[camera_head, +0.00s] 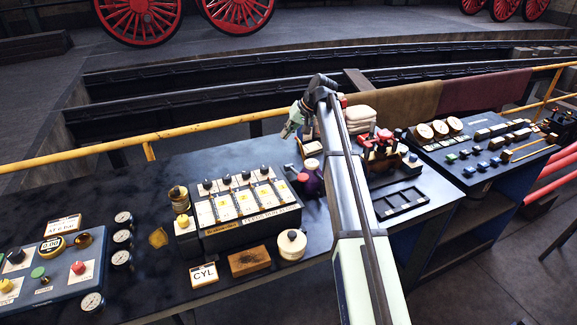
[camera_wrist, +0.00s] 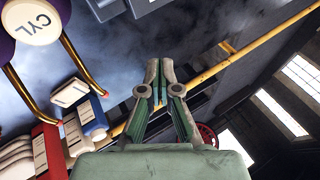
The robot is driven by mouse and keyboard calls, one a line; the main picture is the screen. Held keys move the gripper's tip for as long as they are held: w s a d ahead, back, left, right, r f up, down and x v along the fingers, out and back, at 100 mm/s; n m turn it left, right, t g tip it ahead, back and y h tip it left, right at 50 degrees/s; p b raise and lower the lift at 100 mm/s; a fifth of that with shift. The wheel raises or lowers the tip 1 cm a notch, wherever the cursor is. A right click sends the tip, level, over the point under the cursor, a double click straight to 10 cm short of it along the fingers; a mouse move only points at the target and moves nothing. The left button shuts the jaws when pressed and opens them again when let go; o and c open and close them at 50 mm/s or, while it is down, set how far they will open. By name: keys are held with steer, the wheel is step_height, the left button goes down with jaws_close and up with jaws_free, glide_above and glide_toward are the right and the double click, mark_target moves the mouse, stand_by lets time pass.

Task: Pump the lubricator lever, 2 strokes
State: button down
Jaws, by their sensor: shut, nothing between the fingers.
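A dark box with several glass-fronted columns and black knobs (camera_head: 250,222), which looks like the lubricator, stands mid-bench in the head view. A yellow ball knob (camera_head: 183,221) sits at its left end; it may be the lever, but I cannot tell for sure. My gripper (camera_head: 290,130) is raised above the back of the bench, right of and behind the box, apart from it. In the wrist view my gripper (camera_wrist: 159,97) has its fingertips together with nothing between them. No lever shows clearly in the wrist view.
A purple can (camera_head: 311,184) stands right of the box; its white CYL cap (camera_wrist: 33,22) shows in the wrist view. A yellow rail (camera_head: 190,131) runs behind.

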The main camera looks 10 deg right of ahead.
mark_target(289, 166)
steer(key=shift+s+d+f+b, duration=0.1)
steer(key=shift+s+f+b, duration=0.4)
steer(key=shift+f, duration=0.8)
steer(key=shift+s+d+f+b, duration=0.1)
steer(key=shift+s+f+b, duration=0.15)
steer(key=shift+f+b, duration=0.75)
steer(key=shift+s+d+f+b, duration=0.15)
steer(key=shift+s+f, duration=0.25)
steer(key=shift+f, duration=1.25)
steer(key=shift+f, duration=0.15)
steer(key=shift+s+f, duration=0.1)
steer(key=shift+f, duration=0.15)
steer(key=shift+f, duration=0.15)
steer(key=shift+s+f+b, duration=0.35)
steer(key=shift+s+f, duration=0.15)
steer(key=shift+f, duration=0.2)
steer(key=shift+s+f+b, duration=0.3)
steer(key=shift+s+f, duration=0.15)
steer(key=shift+f, duration=0.2)
steer(key=shift+r, duration=0.1)
steer(key=shift+w+a+r+p, duration=0.2)
steer(key=shift+w+r+p, duration=0.2)
steer(key=shift+r+p, duration=0.25)
steer(key=shift+w+r, duration=0.3)
